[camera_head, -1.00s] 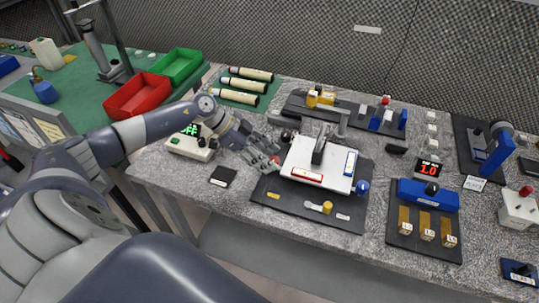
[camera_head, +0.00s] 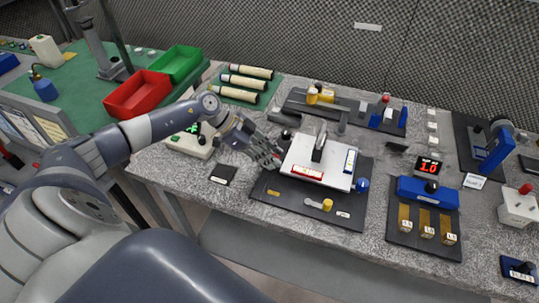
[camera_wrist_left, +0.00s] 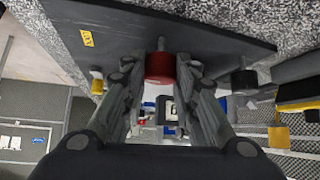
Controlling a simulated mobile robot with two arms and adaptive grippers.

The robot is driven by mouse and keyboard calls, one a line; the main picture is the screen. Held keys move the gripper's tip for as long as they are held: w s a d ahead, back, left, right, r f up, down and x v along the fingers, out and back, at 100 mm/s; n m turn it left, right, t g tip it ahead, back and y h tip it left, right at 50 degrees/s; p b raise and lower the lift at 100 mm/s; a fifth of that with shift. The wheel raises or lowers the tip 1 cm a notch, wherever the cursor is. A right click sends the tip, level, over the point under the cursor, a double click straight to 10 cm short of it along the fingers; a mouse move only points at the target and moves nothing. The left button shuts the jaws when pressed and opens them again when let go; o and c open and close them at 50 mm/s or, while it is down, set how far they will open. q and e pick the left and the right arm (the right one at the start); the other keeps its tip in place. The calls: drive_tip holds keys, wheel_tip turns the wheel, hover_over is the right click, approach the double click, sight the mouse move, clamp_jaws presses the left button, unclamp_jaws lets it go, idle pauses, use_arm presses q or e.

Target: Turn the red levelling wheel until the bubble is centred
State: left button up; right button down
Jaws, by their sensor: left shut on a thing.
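My left gripper (camera_head: 272,160) is at the left edge of the white levelling plate (camera_head: 325,154), which sits over a dark base (camera_head: 290,208). In the left wrist view the red levelling wheel (camera_wrist_left: 160,68) is between the fingers of my left gripper (camera_wrist_left: 162,78), which are shut on its sides. In the head view the fingers mostly hide the wheel. A red-framed vial (camera_head: 307,174) lies along the plate's front and a blue-framed vial (camera_head: 350,162) along its right. The bubbles are too small to read. My right gripper is not in view.
A blue wheel (camera_head: 362,185) is at the plate's right corner. A yellow knob (camera_head: 327,204) stands on the base's front. A white instrument (camera_head: 192,141) is left of my gripper, and a blue block fixture (camera_head: 428,191) is to the right. A small dark pad (camera_head: 223,174) lies in front.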

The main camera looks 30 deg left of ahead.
use_arm(q)
drive_tip(key=shift+w+f+m+b, duration=0.1)
drive_tip(key=shift+m+b, duration=0.25)
drive_tip(key=shift+m, duration=0.05)
drive_tip(key=m+g+b, duration=0.2)
drive_tip(key=m+g+h+b, duration=0.1)
drive_tip(key=m, duration=0.1)
drive_tip(key=shift+w+f+g, duration=0.1)
drive_tip(key=shift+w+g, duration=0.2)
drive_tip(key=m+g+b, duration=0.2)
drive_tip(key=m+b, duration=0.1)
drive_tip(key=shift+w, duration=0.1)
drive_tip(key=shift+m+g+y+b, duration=0.3)
drive_tip(key=shift+m+g+b, duration=0.55)
drive_tip(key=shift+b, duration=0.2)
drive_tip(key=o, duration=1)
drive_tip(key=shift+o, duration=0.2)
